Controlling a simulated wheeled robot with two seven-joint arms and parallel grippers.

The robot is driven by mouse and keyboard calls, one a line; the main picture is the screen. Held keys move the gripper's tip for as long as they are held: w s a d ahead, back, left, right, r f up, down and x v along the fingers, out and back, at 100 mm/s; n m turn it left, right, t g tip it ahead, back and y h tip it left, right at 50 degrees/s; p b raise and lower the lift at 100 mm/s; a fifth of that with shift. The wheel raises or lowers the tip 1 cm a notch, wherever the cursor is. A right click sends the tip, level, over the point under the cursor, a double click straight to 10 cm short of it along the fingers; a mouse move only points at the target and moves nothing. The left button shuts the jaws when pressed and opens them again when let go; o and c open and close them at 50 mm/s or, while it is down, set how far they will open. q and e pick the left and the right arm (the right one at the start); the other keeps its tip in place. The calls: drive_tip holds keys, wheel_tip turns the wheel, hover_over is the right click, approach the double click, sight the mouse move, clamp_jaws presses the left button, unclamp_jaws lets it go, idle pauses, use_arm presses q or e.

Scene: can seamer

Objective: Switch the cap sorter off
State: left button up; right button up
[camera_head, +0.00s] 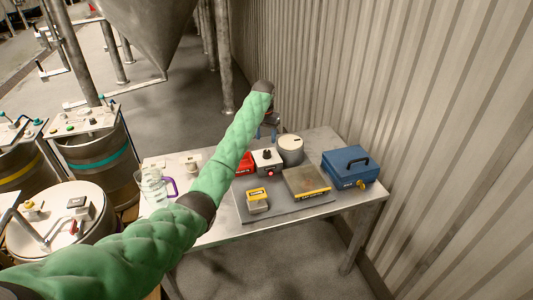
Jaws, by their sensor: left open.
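A white control box (267,161) with a black knob on top and a red button on its front stands on the grey mat on the table. A pale round drum (290,149) stands just behind and right of it; I cannot tell for sure which of these is the cap sorter. My left arm, in a green sleeve, reaches across the picture to the table's back. My left gripper (267,131) is open, behind the control box and left of the drum, partly hidden by the forearm. Its height above the table is unclear. My right gripper is not in view.
On the mat (290,212) are a flat scale-like device (307,183), a small yellow-topped box (257,199) and a red object (245,163). A blue case (350,166) stands right, a clear jug (154,187) left. A corrugated wall (420,120) runs along the right.

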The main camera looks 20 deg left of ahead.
sight(266, 151)
use_arm(q)
drive_tip(key=shift+d+f+p, duration=0.15)
drive_tip(key=shift+f+p, duration=0.95)
drive_tip(key=shift+f, duration=2.7)
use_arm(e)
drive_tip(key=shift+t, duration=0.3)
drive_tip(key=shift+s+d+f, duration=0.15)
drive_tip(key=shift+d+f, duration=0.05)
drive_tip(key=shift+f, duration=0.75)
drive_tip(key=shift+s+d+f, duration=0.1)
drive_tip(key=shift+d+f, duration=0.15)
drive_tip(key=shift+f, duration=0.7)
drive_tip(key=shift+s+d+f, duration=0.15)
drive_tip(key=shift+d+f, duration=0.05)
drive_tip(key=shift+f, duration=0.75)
use_arm(q)
drive_tip(key=c, duration=1)
drive_tip(key=shift+o, duration=0.2)
